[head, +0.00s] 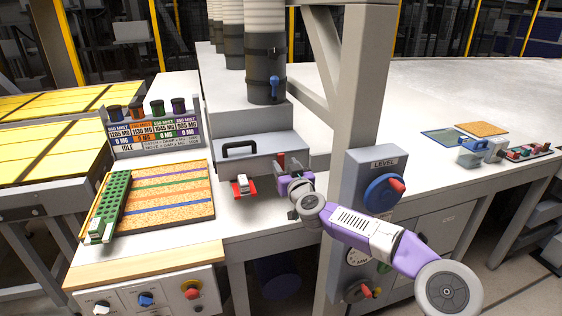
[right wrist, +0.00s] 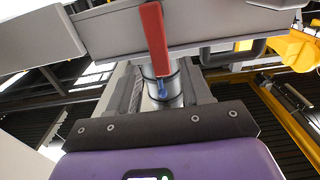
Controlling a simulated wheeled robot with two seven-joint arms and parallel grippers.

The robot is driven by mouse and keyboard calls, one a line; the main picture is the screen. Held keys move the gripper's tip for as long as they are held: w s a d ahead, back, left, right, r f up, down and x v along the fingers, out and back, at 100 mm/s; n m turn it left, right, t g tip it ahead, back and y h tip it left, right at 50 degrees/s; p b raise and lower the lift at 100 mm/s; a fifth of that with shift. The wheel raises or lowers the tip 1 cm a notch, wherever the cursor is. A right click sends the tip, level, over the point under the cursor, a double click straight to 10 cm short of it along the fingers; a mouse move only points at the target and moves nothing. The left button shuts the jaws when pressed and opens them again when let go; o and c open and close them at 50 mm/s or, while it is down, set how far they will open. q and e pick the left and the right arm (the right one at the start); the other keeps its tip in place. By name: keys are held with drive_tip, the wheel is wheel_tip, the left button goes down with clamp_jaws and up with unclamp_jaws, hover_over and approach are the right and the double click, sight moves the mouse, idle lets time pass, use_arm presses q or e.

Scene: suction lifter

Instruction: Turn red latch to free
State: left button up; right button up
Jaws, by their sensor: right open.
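The red latch (head: 281,160) is a short red bar on the front of a grey box (head: 225,168) with a black handle. In the right wrist view the latch (right wrist: 155,38) stands nearly upright, tilted slightly, against the box's grey edge. My right gripper (head: 287,172) is open at the latch, partly covering its lower part in the head view. In the right wrist view the latch lies between the spread grey fingers, with no clear contact. My left gripper is not in view.
A red bracket with a pale piece (head: 243,187) sits left of my gripper. A grey post (head: 362,90) and a LEVEL panel (head: 362,168) stand close to my right arm. A striped cork board (head: 170,192) lies left. The bench behind the post is largely clear.

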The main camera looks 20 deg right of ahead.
sight(282, 161)
drive_tip(key=shift+w+a+f+p, duration=0.1)
drive_tip(key=shift+w+p, duration=0.2)
drive_tip(key=shift+w, duration=1.95)
clamp_jaws()
